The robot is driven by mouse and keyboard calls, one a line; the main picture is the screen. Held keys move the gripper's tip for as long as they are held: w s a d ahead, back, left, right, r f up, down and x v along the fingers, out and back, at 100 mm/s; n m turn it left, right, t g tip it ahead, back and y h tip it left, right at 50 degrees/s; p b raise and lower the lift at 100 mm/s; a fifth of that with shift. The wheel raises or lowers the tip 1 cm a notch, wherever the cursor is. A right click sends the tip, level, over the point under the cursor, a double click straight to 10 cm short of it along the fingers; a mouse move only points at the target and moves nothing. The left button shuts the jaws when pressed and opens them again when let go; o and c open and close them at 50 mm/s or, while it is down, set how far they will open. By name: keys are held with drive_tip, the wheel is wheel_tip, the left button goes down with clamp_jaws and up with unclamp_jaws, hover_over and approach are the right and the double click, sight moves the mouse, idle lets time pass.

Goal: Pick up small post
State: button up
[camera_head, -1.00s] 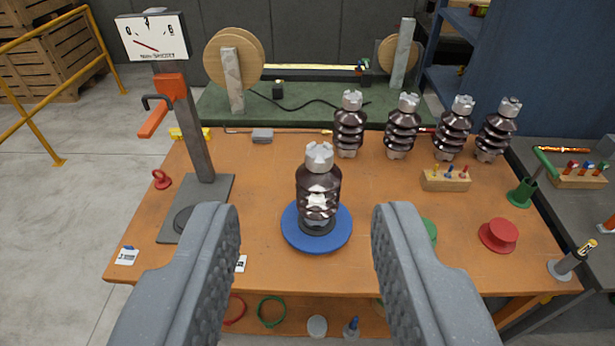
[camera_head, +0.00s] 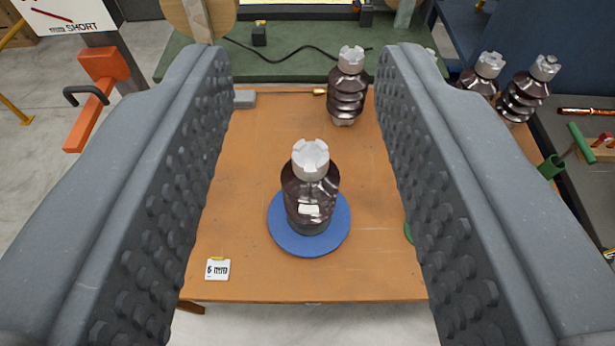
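The small post (camera_head: 310,196) is a short dark brown insulator with a light grey notched metal cap. It stands upright on a round blue disc (camera_head: 288,240) on the orange-brown table. My gripper (camera_head: 308,62) is open, with one studded grey finger on each side of the picture. The post shows between the fingers with wide gaps on both sides, and neither finger touches it. Part of the table on both sides is hidden behind the fingers.
A taller ribbed insulator (camera_head: 347,92) stands behind the post. More insulators (camera_head: 522,92) stand at the right, partly behind the right finger. An orange clamp lever (camera_head: 90,110) on a gauge stand is at the left. A small label card (camera_head: 217,269) lies near the front edge.

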sight(308, 177)
drive_tip(key=shift+o, duration=1.2)
drive_tip(key=shift+d, duration=0.1)
drive_tip(key=o, duration=0.8)
drive_tip(key=w+f, duration=0.1)
drive_tip(key=w+a+f, duration=0.1)
drive_tip(key=f, duration=0.1)
drive_tip(key=shift+a, duration=0.1)
drive_tip(key=w+a+f+g, duration=0.15)
drive_tip(key=w+f, duration=0.25)
drive_tip(key=f, duration=0.4)
drive_tip(key=w+a+f, duration=0.2)
drive_tip(key=w+f, duration=0.2)
drive_tip(key=f, duration=0.4)
drive_tip(key=w+d+f+m+h+p, duration=0.1)
drive_tip(key=w+d+f+m+h, duration=0.15)
drive_tip(key=f, duration=1.35)
drive_tip(key=shift+g, duration=0.35)
drive_tip(key=x, duration=0.8)
drive_tip(key=shift+w+d+r+p, duration=0.15)
drive_tip(key=shift+w+d+p, duration=0.05)
drive_tip(key=shift+d+p, duration=0.15)
drive_tip(key=shift+f+p+x, duration=0.2)
drive_tip(key=shift+p+x, duration=0.1)
drive_tip(key=shift+x, duration=2.35)
